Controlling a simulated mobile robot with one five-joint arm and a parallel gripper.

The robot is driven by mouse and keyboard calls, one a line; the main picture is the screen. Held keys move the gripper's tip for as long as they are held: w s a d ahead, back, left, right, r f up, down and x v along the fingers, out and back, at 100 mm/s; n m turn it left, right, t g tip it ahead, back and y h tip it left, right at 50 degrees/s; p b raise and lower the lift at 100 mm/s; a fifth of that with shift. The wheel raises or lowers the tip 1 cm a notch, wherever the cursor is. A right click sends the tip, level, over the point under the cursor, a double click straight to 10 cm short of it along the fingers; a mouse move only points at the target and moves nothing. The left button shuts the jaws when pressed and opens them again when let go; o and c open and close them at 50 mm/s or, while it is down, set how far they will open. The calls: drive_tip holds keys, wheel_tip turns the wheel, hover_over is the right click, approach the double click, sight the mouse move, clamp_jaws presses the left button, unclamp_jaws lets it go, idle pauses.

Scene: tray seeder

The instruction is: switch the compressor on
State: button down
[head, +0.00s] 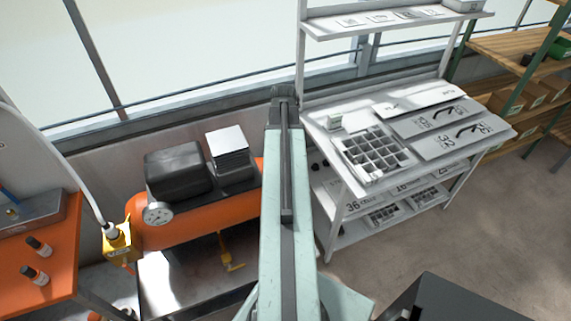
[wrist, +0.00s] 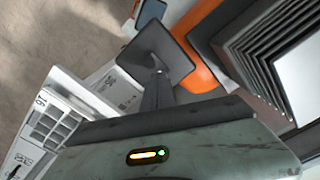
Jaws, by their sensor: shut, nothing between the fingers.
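The compressor stands left of my arm in the head view, with an orange tank (head: 195,217), a black motor housing (head: 177,170), a finned block (head: 231,155) and a round gauge (head: 158,214). Its orange tank (wrist: 203,72) and dark fins (wrist: 262,50) also show at the upper right of the wrist view. My gripper (wrist: 156,92) is shut and empty in the wrist view, in front of a dark square part (wrist: 158,52) beside the tank; I cannot tell whether they touch. My arm hides the tank's right end in the head view. I cannot make out the switch.
A white bench (head: 345,176) with a divided tray (head: 376,153) and flat panels stands right of my arm. An orange table (head: 62,255) with small bottles is at left. A yellow box (head: 120,243) with a hose sits by the tank. Floor at right (head: 500,215) is clear.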

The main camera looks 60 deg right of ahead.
wheel_tip(320, 180, up, 4)
drive_tip(key=p, duration=0.3)
drive_tip(key=shift+r, duration=0.15)
idle(0.3)
